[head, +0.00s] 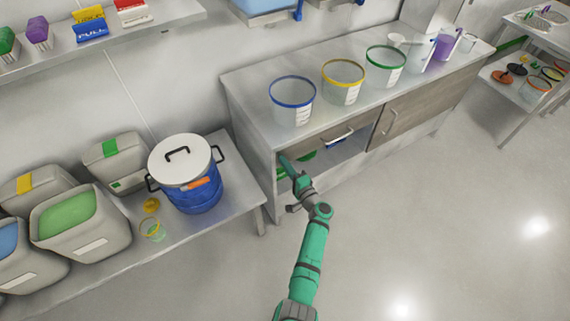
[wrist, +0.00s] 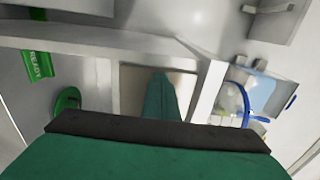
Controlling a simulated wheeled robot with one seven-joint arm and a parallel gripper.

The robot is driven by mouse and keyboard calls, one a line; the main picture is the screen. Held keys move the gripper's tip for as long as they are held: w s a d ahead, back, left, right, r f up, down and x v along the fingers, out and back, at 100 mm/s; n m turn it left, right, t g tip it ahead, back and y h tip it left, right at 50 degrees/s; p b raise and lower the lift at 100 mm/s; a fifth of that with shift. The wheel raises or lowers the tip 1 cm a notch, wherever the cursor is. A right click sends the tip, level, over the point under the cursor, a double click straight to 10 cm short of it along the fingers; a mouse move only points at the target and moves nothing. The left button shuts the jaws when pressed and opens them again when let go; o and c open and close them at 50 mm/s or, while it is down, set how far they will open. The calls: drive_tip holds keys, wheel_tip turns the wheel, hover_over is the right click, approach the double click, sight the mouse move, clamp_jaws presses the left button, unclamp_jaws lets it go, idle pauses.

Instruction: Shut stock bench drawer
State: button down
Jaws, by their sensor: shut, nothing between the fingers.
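The stock bench (head: 250,98) stands against the wall in the head view. Its drawer front (head: 318,143) is a narrow wood-toned panel with a pale bar handle (head: 338,134), under the left part of the worktop. How far the drawer stands out is hard to tell. My gripper (head: 284,160) is at the front left of the bench, left of the handle and not on it. It is shut and empty. In the wrist view its green fingers (wrist: 160,98) point toward a beige surface between pale edges. Contact with the drawer cannot be made out.
Below the drawer front is an open bay holding green and blue items. A wood-toned cupboard door (head: 398,112) is to its right. Clear tubs, including a blue-rimmed one (head: 292,103), stand on top. A blue drum (head: 190,190) sits on the low left bench. Floor at right is clear.

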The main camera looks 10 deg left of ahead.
drive_tip(key=shift+w+a+r, duration=0.15)
drive_tip(key=shift+a, duration=0.3)
drive_tip(key=v, duration=1.4)
drive_tip(key=shift+d, duration=0.5)
